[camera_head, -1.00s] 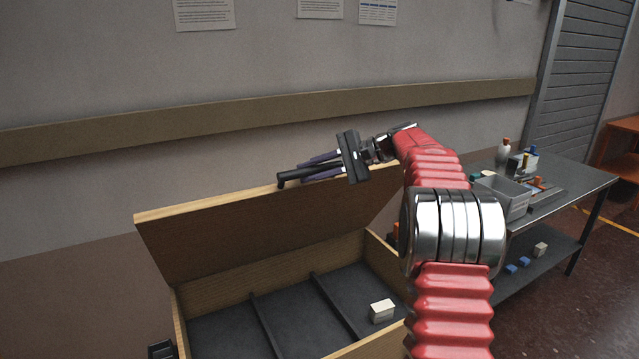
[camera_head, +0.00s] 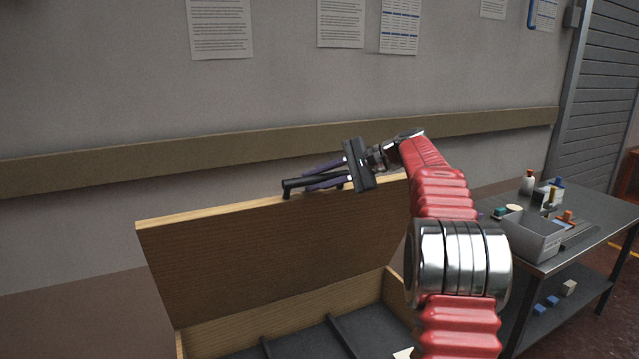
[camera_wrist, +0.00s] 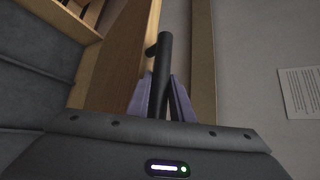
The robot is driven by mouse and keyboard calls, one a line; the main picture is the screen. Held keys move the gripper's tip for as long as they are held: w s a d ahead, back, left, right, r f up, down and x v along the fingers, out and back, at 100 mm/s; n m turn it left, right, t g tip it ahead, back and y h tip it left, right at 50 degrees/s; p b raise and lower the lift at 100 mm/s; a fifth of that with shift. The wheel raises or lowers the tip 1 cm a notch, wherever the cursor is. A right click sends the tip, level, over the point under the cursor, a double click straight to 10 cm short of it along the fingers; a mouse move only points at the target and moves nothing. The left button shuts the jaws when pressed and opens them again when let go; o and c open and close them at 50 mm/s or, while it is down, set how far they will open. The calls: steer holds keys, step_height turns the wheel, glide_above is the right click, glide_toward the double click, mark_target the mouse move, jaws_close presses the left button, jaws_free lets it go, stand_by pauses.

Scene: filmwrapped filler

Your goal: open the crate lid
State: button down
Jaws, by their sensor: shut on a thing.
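The wooden crate (camera_head: 235,335) stands low in front, its inside partly in view with dark dividers. Its wooden lid (camera_head: 270,255) stands raised along the far side, close to upright. A black bar handle (camera_head: 300,184) runs along the lid's top edge. My gripper (camera_head: 318,178) is at that edge, its purple fingers shut on the handle. In the wrist view the handle (camera_wrist: 165,70) passes between the two fingers, beside the lid (camera_wrist: 125,55). The lid's hinge is not clearly seen.
A wall with a wooden rail (camera_head: 230,161) lies close behind the lid. A metal table (camera_head: 585,235) with a grey bin (camera_head: 528,238) and bottles stands at right. A pale block (camera_head: 402,354) shows at the crate's bottom.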

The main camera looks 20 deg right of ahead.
steer(key=shift+a+f, duration=0.1)
steer(key=shift+a, duration=0.25)
steer(key=c, duration=1.8)
jaws_free()
steer(key=shift+c, duration=0.2)
steer(key=shift+o, duration=1.4)
steer(key=shift+s+d, duration=0.15)
steer(key=shift+d, duration=0.15)
steer(key=shift+s+d+r, duration=0.2)
steer(key=shift+d+r, duration=0.05)
steer(key=shift+d, duration=0.15)
steer(key=v, duration=1.2)
steer(key=shift+s+d+r, duration=0.2)
steer(key=shift+s, duration=0.05)
